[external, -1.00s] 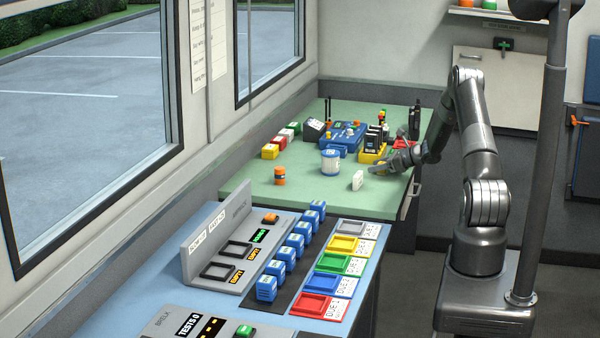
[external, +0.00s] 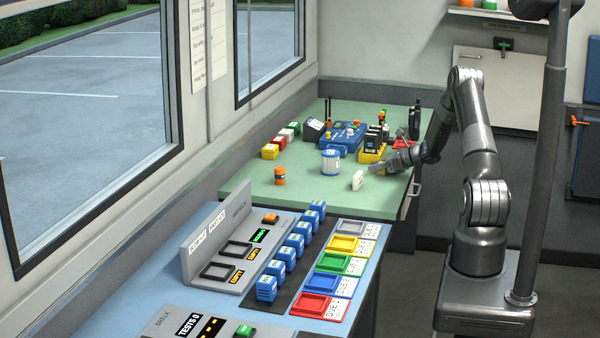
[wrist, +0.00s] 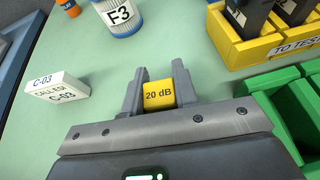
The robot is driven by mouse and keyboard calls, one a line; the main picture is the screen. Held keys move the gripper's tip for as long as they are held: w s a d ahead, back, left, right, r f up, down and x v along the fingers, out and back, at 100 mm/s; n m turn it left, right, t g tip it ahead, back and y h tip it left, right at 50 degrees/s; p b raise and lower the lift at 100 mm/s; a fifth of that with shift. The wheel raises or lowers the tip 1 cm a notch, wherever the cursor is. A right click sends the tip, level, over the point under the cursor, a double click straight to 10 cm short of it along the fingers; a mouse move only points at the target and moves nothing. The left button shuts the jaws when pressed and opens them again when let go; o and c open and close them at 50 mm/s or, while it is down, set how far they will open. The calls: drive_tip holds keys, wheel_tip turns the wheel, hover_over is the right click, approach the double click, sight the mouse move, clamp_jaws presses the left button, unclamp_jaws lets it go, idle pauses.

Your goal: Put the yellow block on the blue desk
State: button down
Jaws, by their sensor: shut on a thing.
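A small yellow block marked "20 dB" (wrist: 159,96) sits between the two fingers of my gripper (wrist: 158,88) in the wrist view. The fingers are shut on its sides. In the external view my gripper (external: 377,168) is low over the right part of the green table (external: 310,191); the block is too small to make out clearly there. I cannot tell whether it touches the tabletop. The blue desk (external: 118,291) stands in the foreground, apart from my gripper.
A white C-03 block (external: 358,180), a white-blue canister (external: 330,161) and an orange jar (external: 280,175) stand left of my gripper. A yellow holder (external: 371,155) is behind it. Green bins (wrist: 270,125) lie close at right in the wrist view. Colored trays (external: 326,283) and blue blocks crowd the desk's right.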

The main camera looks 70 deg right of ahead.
drive_tip(key=shift+r, duration=0.55)
drive_tip(key=r, duration=0.2)
drive_tip(key=s+r, duration=0.1)
drive_tip(key=shift+s+d+r, duration=0.1)
drive_tip(key=shift+s+r, duration=0.1)
drive_tip(key=shift+r, duration=0.2)
drive_tip(key=w+d+r+v, duration=0.1)
drive_tip(key=r+v, duration=0.1)
drive_tip(key=v, duration=1)
drive_tip(key=w+a+r+n+y, duration=0.2)
drive_tip(key=w+a+r+y, duration=0.1)
drive_tip(key=w+a, duration=2.35)
drive_tip(key=w+a+f+n+y, duration=0.1)
drive_tip(key=a, duration=1.6)
drive_tip(key=w+a+f+n+y, duration=0.1)
drive_tip(key=a, duration=1.6)
drive_tip(key=shift+w+f, duration=0.25)
drive_tip(key=shift+f, duration=0.15)
